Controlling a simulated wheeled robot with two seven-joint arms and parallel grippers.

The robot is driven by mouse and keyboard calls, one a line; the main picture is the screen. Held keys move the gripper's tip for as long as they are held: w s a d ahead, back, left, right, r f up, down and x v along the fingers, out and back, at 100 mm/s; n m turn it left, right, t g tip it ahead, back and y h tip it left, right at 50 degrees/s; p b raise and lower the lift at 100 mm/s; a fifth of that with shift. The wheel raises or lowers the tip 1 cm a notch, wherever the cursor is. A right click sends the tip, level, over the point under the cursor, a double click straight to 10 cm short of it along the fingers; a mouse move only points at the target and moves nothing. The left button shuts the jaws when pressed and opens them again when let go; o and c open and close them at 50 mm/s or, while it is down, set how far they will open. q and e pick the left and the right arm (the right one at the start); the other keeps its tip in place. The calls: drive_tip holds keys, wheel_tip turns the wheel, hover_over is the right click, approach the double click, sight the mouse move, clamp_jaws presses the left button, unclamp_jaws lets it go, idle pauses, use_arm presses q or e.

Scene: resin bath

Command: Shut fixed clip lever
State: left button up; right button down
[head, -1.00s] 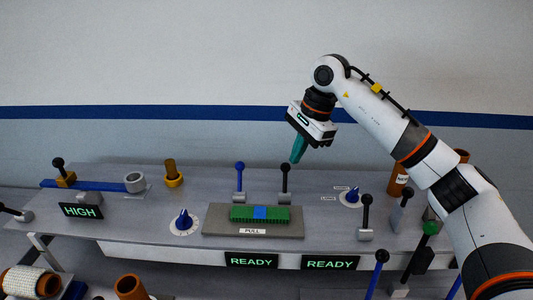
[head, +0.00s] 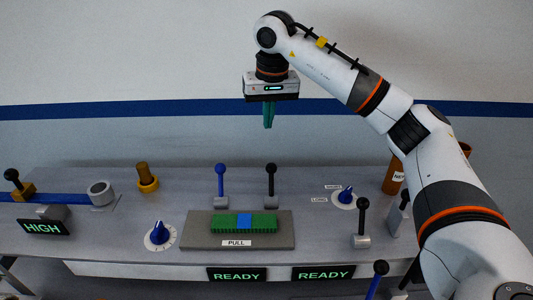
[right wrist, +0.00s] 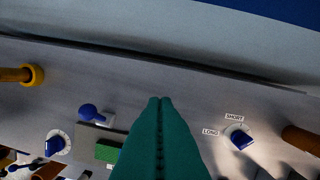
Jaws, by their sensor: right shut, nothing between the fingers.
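Two upright levers stand at the back edge of a grey plate (head: 190,238) on the bench: one with a blue knob (head: 220,168) and one with a black knob (head: 270,168). I cannot tell by label which is the fixed clip lever. A green strip with a blue middle (head: 262,224) lies on the plate in front of them. My right gripper (head: 268,126) is shut and empty, pointing down above the black-knob lever and apart from it. In the right wrist view its teal fingers (right wrist: 160,100) are together; the blue lever (right wrist: 92,113) shows to their left.
A blue dial (head: 158,234) is left of the plate, and another (head: 346,195) marked SHORT and LONG is to the right. Another black-knob lever (head: 362,220) stands front right. A brown cylinder (head: 394,180) stands behind. READY displays (head: 237,274) line the front edge.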

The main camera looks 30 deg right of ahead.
sight(271, 182)
drive_tip(key=f+p, duration=0.1)
drive_tip(key=f, duration=0.2)
drive_tip(key=f+p, duration=0.1)
drive_tip(key=f, duration=0.2)
drive_tip(key=w+f+p, duration=0.1)
drive_tip(key=f, duration=0.2)
drive_tip(key=shift+f+p, duration=0.3)
drive_tip(key=shift+p, duration=0.05)
drive_tip(key=s, duration=0.1)
drive_tip(key=s+a+p, duration=0.1)
drive_tip(key=s, duration=0.1)
drive_tip(key=shift+s+a+r, duration=0.1)
drive_tip(key=shift+r, duration=0.1)
